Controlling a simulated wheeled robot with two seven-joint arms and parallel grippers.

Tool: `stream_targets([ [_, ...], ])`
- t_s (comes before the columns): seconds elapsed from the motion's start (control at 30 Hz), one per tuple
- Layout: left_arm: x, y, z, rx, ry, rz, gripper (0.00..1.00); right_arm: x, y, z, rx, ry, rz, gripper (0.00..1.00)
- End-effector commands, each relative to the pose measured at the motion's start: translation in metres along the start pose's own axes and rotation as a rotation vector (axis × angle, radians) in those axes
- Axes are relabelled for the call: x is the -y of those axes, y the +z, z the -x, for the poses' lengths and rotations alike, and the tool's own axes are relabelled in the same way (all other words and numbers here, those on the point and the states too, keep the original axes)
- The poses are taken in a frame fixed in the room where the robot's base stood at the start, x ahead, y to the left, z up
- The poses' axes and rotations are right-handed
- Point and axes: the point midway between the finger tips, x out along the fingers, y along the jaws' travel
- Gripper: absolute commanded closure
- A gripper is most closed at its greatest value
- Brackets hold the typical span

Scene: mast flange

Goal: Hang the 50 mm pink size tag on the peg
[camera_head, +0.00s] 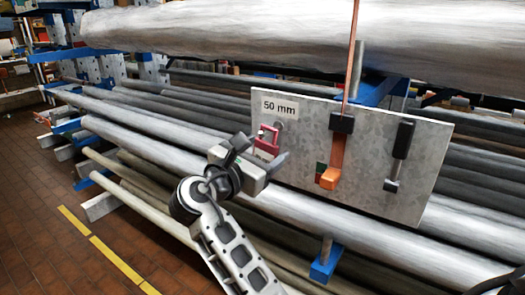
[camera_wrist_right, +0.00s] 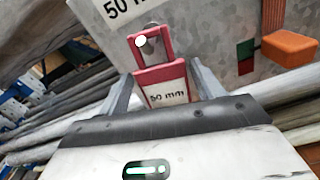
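The pink size tag (camera_wrist_right: 165,85), lettered 50 mm, has an open square frame at its top and shows in the head view too (camera_head: 267,142). The pale-ended peg (camera_wrist_right: 141,42) shows inside that frame, and the tag appears to hang on it in front of the grey board. My right gripper (camera_wrist_right: 161,68) is open, with a finger on each side of the tag's lower part. Gaps show beside the tag; contact at the fingertips is unclear. In the head view my right gripper (camera_head: 262,158) partly covers the tag's lower end. My left gripper is not in view.
The grey board (camera_head: 360,190) bears a 50 mm label (camera_head: 280,106), an orange-ended part (camera_head: 329,178) and a black part (camera_head: 403,141). Long metal bars (camera_head: 150,138) lie on racks around it. The brick floor (camera_head: 45,250) at left is open.

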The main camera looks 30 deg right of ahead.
Motion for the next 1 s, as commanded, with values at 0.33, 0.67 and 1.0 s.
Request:
stream_targets([
  [0.33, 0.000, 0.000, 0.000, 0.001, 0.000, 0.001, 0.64, 0.000, 0.000, 0.003, -0.001, 0.001, 0.000, 0.24],
  [0.67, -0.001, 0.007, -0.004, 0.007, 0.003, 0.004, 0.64, 0.000, -0.002, 0.051, -0.003, 0.002, -0.002, 0.24],
  [1.0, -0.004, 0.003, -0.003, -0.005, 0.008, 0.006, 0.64, 0.000, 0.000, 0.076, 0.000, 0.000, 0.000, 0.24],
])
